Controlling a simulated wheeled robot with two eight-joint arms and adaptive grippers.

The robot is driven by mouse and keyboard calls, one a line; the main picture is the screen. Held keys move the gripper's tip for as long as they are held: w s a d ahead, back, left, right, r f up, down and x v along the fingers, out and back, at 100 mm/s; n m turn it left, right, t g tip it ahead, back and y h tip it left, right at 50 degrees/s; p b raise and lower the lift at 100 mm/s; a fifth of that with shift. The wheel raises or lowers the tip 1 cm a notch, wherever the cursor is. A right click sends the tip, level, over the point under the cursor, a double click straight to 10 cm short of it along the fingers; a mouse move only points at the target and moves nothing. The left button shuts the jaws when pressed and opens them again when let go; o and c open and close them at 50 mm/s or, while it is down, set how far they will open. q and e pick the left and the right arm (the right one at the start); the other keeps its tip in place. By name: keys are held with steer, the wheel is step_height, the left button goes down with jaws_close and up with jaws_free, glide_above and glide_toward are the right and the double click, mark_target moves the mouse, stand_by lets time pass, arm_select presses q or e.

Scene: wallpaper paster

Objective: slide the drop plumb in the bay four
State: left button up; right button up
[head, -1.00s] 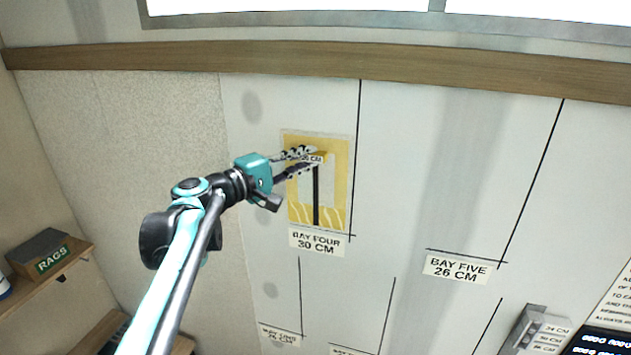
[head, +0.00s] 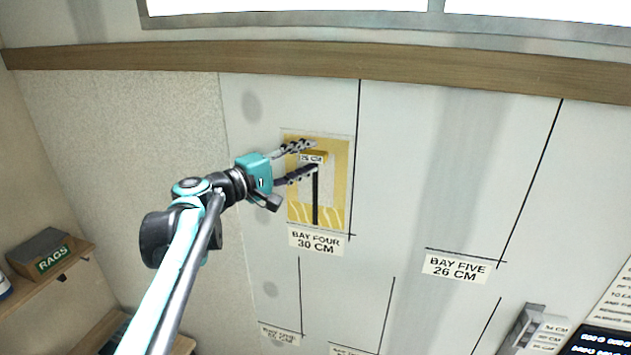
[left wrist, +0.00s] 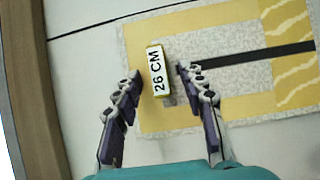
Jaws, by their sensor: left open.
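The drop plumb, a small yellow block with a white "26 CM" label (head: 313,158), sits in bay four's yellow-framed panel (head: 341,190), at the top of a black vertical strip (head: 316,205). My left gripper (head: 313,156) is open, with one finger above the block and the other below it. In the left wrist view the block (left wrist: 156,72) lies between the spread fingertips (left wrist: 160,74), with visible gaps on both sides. The black strip (left wrist: 255,54) runs off to the right there. My right gripper is not in view.
A sign under the panel reads "BAY FOUR 30 CM" (head: 317,243). "BAY FIVE 26 CM" (head: 455,268) is to the right. A wooden rail (head: 420,75) crosses above. A rags box (head: 45,252) stands on the left shelf.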

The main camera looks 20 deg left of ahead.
arm_select(q)
steer(key=v, duration=1.2)
steer(key=s+d+f+m+g+y+b, duration=0.15)
steer(key=d+f+b, duration=0.3)
steer(key=f, duration=0.65)
steer(key=s+d+f+m+g+y+b, duration=0.1)
steer(key=s+d+f+g+b, duration=0.35)
steer(key=f, duration=0.75)
steer(key=d+f+m+y+b, duration=0.1)
steer(key=d+f+m+b, duration=0.1)
steer(key=f+b, duration=0.7)
steer(key=s+f+m+y+b, duration=0.2)
steer(key=f+b, duration=0.3)
steer(key=f, duration=0.6)
steer(key=s+a+f+m+g+y+b, duration=0.1)
steer(key=s+f+b, duration=0.3)
steer(key=f, duration=0.8)
steer(key=s+a+f+m+y+b, duration=0.1)
steer(key=s+f+m+y+b, duration=0.2)
steer(key=f+b, duration=0.3)
step_height(320, 180, down, 6)
steer(key=shift+s+r+m+g, duration=0.1)
steer(key=shift+s+m+g, duration=0.35)
steer(key=shift+s, duration=0.15)
